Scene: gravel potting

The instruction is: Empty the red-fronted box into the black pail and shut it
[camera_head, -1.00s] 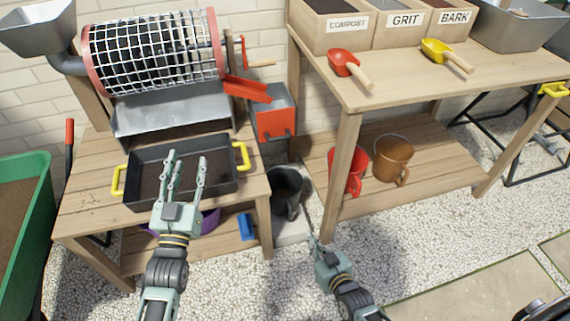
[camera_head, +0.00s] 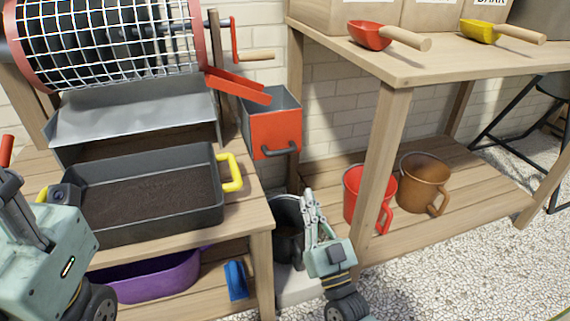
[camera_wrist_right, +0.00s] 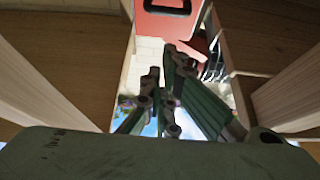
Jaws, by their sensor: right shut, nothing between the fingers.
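The red-fronted box (camera_head: 274,134) is a grey bin with a red front and a dark handle (camera_head: 281,151), hanging beside the sieve drum at the table's right end. Its red front and handle also show at the top of the right wrist view (camera_wrist_right: 167,20). The black pail (camera_head: 287,213) stands low below the box, between the two benches, partly hidden by my right gripper. My right gripper (camera_head: 310,200) is shut and empty, pointing up in front of the pail, below the box. My left arm shows at the left edge; its fingertips cannot be made out.
A dark tray of soil (camera_head: 215,222) with yellow handles sits on the left table. A red chute (camera_head: 238,86) slopes toward the box. A red pail (camera_head: 354,190) and a brown pail (camera_head: 424,183) stand on the right bench's lower shelf. The bench leg (camera_head: 385,170) stands right of my right gripper.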

